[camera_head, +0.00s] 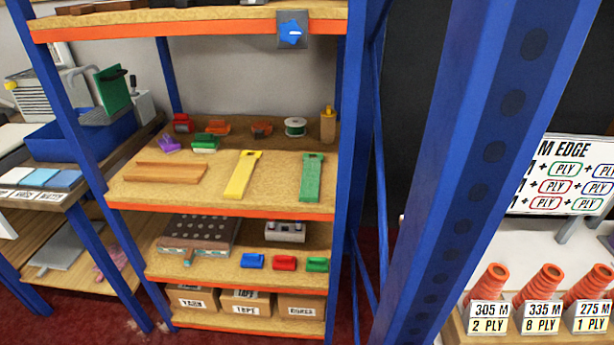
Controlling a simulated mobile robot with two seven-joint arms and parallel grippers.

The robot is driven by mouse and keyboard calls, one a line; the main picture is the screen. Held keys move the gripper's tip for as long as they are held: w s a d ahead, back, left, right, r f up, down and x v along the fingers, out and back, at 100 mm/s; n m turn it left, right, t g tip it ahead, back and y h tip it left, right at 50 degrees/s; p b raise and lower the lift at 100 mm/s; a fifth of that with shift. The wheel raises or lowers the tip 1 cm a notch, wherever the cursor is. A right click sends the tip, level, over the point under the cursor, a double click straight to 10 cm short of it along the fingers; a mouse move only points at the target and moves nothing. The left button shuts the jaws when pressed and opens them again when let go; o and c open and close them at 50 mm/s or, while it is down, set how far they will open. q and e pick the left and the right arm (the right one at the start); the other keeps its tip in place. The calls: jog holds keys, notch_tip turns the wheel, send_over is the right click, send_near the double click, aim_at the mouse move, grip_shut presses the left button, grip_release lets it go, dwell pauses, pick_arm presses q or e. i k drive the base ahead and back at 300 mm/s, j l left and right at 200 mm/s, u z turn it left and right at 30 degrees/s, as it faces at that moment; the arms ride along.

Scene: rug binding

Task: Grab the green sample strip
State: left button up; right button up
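The green sample strip (312,178) lies flat on the middle shelf (212,206) of the blue and orange rack, at its right side. It is a narrow upright strip in the picture, with a dark mark near its far end. A yellow strip (242,175) of similar shape lies to its left with a clear gap between them. Neither of my grippers shows in the head view.
Wooden bars (165,171) lie at the shelf's left. Behind are a green-white spool (295,127), a tan bottle (328,124) and small coloured items. A blue rack post (352,130) stands close right of the green strip. A wide blue post (480,170) fills the right foreground.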

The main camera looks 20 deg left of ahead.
aim_at(311, 175)
jog(key=j+z, duration=0.4)
jog(key=j, duration=1.05)
